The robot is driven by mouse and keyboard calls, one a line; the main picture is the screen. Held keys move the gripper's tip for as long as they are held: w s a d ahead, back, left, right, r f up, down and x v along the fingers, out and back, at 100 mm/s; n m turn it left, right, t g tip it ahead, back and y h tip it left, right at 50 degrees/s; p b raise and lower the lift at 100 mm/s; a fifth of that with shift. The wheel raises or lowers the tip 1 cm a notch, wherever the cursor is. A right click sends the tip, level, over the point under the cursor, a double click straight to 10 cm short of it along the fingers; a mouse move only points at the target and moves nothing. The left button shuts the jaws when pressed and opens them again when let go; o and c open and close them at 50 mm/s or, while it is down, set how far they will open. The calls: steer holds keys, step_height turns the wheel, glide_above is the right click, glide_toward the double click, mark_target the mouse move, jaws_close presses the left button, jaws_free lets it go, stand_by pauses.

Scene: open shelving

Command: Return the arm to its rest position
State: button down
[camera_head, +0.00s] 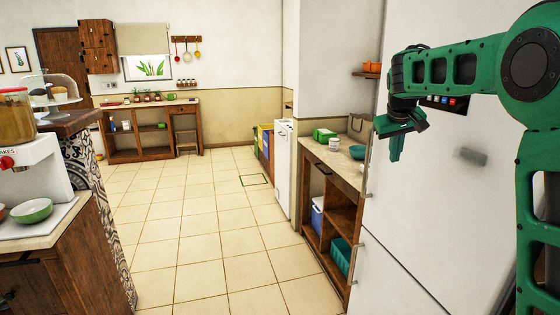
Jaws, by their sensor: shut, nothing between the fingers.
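My green arm (455,62) reaches in from the right edge of the head view, bent at the elbow, with its forearm pointing left. My gripper (395,152) hangs at the end of the forearm, pointing down. Its fingers are together and nothing shows between them. It is in the air in front of the white fridge (430,210), and overlaps the fridge's left edge in the picture. I cannot tell how far it is from the fridge.
A counter with a green bowl (32,211) is at left. Open shelving (140,145) stands far back. The tiled floor (205,220) between is clear.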

steer(key=s+a+f+y, duration=0.15)
steer(key=s+f, duration=0.35)
steer(key=s, duration=0.6)
steer(key=s+a+f, duration=0.3)
steer(key=s+f, duration=0.2)
steer(key=s, duration=0.6)
steer(key=s+a+f+y, duration=0.15)
steer(key=s+f, duration=0.35)
steer(key=s, duration=0.6)
steer(key=s+d+m+g, duration=0.2)
steer(key=s+d, duration=0.3)
steer(key=s, duration=0.3)
steer(key=s+d+f+m+g, duration=0.1)
steer(key=s+d+m+g, duration=0.2)
steer(key=s+d+m, duration=0.2)
steer(key=s+d, duration=0.1)
steer(key=s, duration=0.2)
steer(key=shift+s, duration=0.2)
